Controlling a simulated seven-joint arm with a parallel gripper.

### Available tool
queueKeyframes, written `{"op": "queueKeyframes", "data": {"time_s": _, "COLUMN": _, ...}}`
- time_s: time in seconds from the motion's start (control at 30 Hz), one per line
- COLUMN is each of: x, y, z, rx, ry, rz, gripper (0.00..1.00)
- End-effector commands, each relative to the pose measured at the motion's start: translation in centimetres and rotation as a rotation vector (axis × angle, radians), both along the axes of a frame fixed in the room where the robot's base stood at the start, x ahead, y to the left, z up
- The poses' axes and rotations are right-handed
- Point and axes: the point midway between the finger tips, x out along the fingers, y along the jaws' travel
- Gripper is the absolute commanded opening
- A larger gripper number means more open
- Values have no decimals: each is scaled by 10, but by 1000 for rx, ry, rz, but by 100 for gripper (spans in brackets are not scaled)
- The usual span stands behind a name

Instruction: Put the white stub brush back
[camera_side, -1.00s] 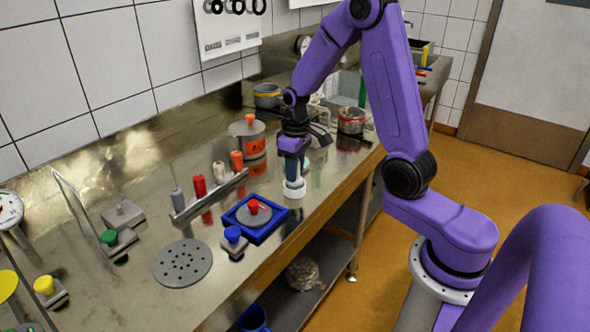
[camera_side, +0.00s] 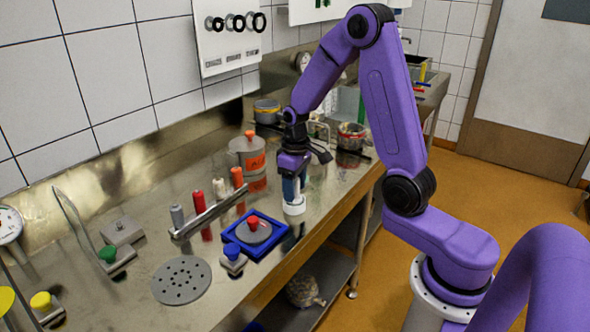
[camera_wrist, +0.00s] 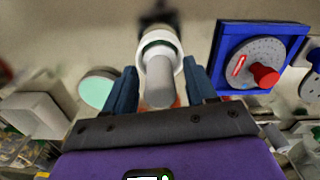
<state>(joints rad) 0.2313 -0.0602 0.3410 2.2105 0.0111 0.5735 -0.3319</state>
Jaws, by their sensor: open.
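In the wrist view a pale grey-white stub (camera_wrist: 160,85), which looks like the white stub brush, stands with its end toward the camera inside a white round collar or cup (camera_wrist: 160,37). My gripper (camera_wrist: 160,77) is open, with one blue finger on each side of the stub. In the side view my gripper (camera_side: 293,182) points down over the same white cup (camera_side: 293,207) on the steel counter, and hides the stub. A low rack (camera_side: 208,214) left of it holds grey, red, cream and orange stubs. I cannot tell whether the fingers touch the stub.
A blue square tray (camera_side: 278,246) with a red-knobbed disc lies left of the gripper, near the counter's front edge. A perforated grey disc (camera_side: 181,281) lies farther left. A teal disc (camera_wrist: 98,88) shows beside the left finger.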

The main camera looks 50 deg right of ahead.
Motion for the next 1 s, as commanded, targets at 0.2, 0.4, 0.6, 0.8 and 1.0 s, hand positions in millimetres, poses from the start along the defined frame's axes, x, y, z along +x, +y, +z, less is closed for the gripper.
{"op": "queueKeyframes", "data": {"time_s": 0.2, "x": 1, "y": 0, "z": 35, "rx": -2, "ry": -8, "rz": 0, "gripper": 56}}
{"op": "queueKeyframes", "data": {"time_s": 0.4, "x": 0, "y": 0, "z": 76, "rx": -2, "ry": -8, "rz": 0, "gripper": 56}}
{"op": "queueKeyframes", "data": {"time_s": 0.6, "x": -1, "y": -1, "z": 105, "rx": -1, "ry": -4, "rz": 0, "gripper": 56}}
{"op": "queueKeyframes", "data": {"time_s": 0.8, "x": -3, "y": 1, "z": 117, "rx": -1, "ry": -1, "rz": 6, "gripper": 56}}
{"op": "queueKeyframes", "data": {"time_s": 1.0, "x": -11, "y": 26, "z": 118, "rx": 0, "ry": -1, "rz": 86, "gripper": 56}}
